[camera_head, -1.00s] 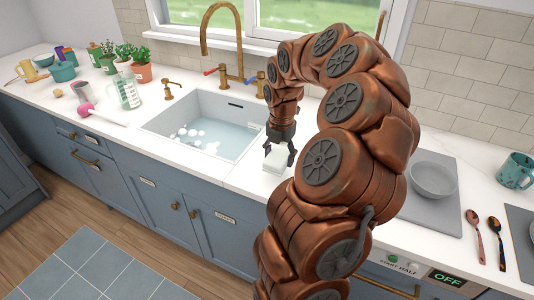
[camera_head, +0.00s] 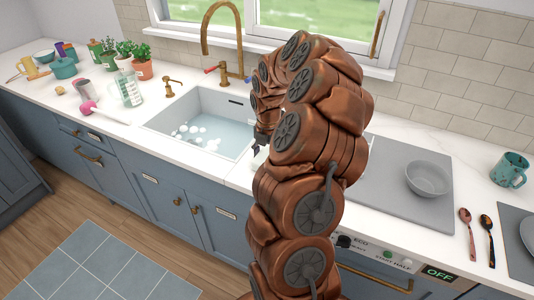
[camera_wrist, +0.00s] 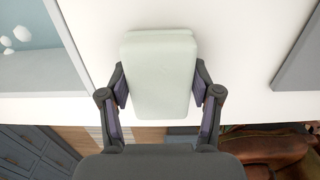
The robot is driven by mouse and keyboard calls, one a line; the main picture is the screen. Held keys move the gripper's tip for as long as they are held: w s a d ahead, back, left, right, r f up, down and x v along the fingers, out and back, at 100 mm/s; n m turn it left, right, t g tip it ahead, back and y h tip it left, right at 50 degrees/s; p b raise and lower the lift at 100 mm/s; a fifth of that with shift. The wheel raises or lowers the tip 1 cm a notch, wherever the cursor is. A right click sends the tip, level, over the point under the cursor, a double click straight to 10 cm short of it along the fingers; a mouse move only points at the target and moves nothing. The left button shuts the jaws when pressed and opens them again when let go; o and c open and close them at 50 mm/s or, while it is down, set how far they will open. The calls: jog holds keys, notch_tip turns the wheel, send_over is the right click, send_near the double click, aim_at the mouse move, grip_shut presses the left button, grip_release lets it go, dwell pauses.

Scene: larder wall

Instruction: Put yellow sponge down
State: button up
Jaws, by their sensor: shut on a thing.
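A pale, almost white block with rounded corners (camera_wrist: 160,60) fills the middle of the wrist view; no yellow shows on it, though it is the only sponge-like thing there. My gripper (camera_wrist: 162,92) is shut on its two sides, with a dark finger on the left and one on the right. The block is over the white counter (camera_wrist: 235,60) near its front edge; I cannot tell whether it touches the surface. In the head view my gripper (camera_head: 259,147) is mostly hidden behind my arm, just right of the sink.
The sink (camera_head: 205,125) with water and suds is left of the gripper. A grey board (camera_head: 385,185) with a bowl (camera_head: 428,179) lies to the right, beside two spoons and a teal mug (camera_head: 510,170). Plants and a glass jug (camera_head: 128,88) stand at the far left.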

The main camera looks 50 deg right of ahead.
aim_at(267, 154)
jog(key=shift+f, duration=0.15)
jog(key=o, duration=1.3)
jog(key=shift+s+r+b, duration=0.1)
jog(key=shift+r+b, duration=1.65)
jog(key=shift+r, duration=4.45)
